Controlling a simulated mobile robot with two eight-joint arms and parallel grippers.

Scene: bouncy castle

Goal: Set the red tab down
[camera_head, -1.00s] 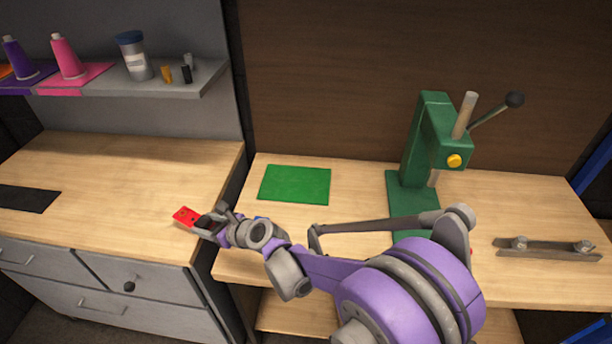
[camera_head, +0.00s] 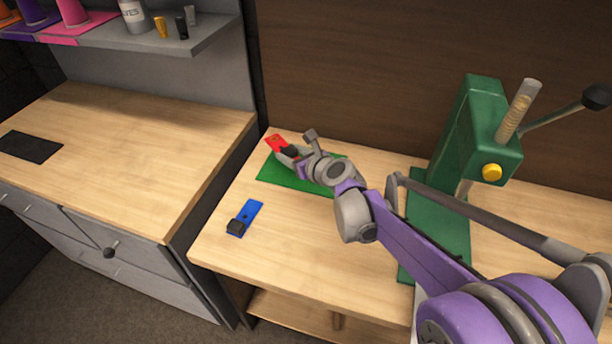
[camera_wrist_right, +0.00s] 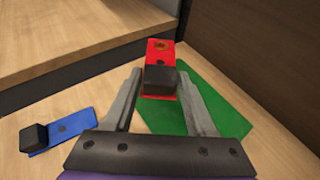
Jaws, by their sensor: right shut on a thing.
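The red tab (camera_head: 276,143) is a flat red piece with a dark block on it. My right gripper (camera_head: 290,153) is shut on it, above the far left part of the green mat (camera_head: 272,173). In the right wrist view the red tab (camera_wrist_right: 160,48) points away from me between the fingers (camera_wrist_right: 160,92), with its dark block (camera_wrist_right: 160,80) at the near end. The green mat (camera_wrist_right: 215,105) shows below and right of it. I cannot tell whether the tab touches the mat. My left gripper is out of view.
A blue tab (camera_head: 250,212) with a dark block lies on the bench in front of the mat. A green press (camera_head: 465,150) stands to the right. A lower wooden counter (camera_head: 130,140) is at the left, with a shelf (camera_head: 180,40) above it.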

